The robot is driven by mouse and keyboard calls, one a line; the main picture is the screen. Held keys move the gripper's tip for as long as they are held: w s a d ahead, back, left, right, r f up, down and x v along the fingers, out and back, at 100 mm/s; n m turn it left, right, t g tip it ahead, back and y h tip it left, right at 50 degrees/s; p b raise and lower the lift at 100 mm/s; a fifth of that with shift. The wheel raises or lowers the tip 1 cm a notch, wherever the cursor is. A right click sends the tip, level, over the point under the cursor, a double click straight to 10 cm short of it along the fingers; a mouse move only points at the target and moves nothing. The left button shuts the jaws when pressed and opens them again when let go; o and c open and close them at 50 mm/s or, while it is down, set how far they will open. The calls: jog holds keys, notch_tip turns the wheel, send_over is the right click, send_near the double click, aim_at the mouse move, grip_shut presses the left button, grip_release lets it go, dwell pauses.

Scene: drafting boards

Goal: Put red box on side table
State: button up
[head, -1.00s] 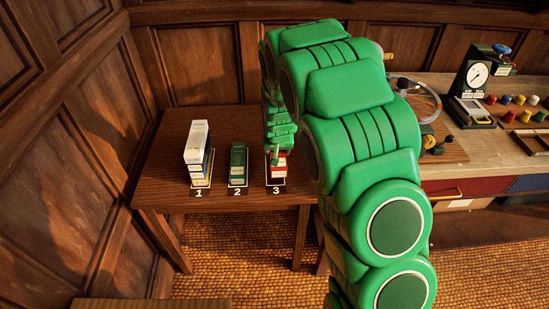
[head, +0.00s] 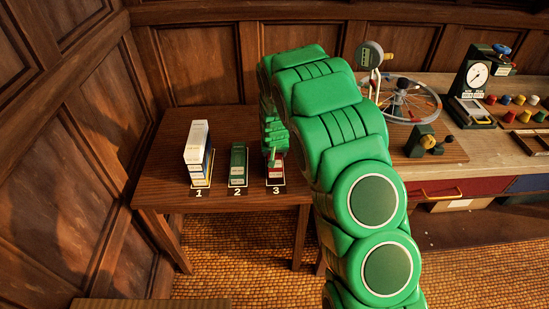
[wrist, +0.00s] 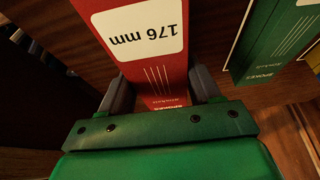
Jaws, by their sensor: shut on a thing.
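In the head view the red box (head: 276,173) is at the spot marked 3 on the wooden side table (head: 220,128), partly hidden by my green arm. My gripper is at the box there, mostly hidden by the arm. I cannot tell whether the box touches the table.
To the right, a workbench (head: 450,95) holds a wheel (head: 408,100), a dial gauge (head: 477,74) and coloured knobs. The table behind the boxes is clear.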

jog(key=shift+f, duration=1.3)
jog(key=shift+f, duration=0.15)
jog(key=o, duration=1.2)
jog(key=shift+v, duration=6.1)
jog(key=shift+s+d+r, duration=0.15)
jog(key=shift+r, duration=0.25)
jog(key=s+d+r+g, duration=0.1)
jog(key=s+d+r, duration=0.2)
jog(key=s+r, duration=0.5)
jog(key=s+d+r+g, duration=0.25)
jog(key=s+r, duration=0.25)
jog(key=s, duration=0.8)
jog(key=s+d+r+g, duration=0.1)
jog(key=s+d+r, duration=0.4)
jog(key=s, duration=0.5)
jog(key=shift+g, duration=0.95)
jog(key=s+r, duration=0.1)
jog(key=s, duration=0.4)
jog(key=s+r, duration=0.1)
jog(key=s, duration=0.5)
jog(key=s+r, duration=0.1)
jog(key=s, duration=0.5)
jog(key=shift+s+d+r, duration=0.15)
jog(key=shift+s+r, duration=0.1)
jog(key=shift+r, duration=0.15)
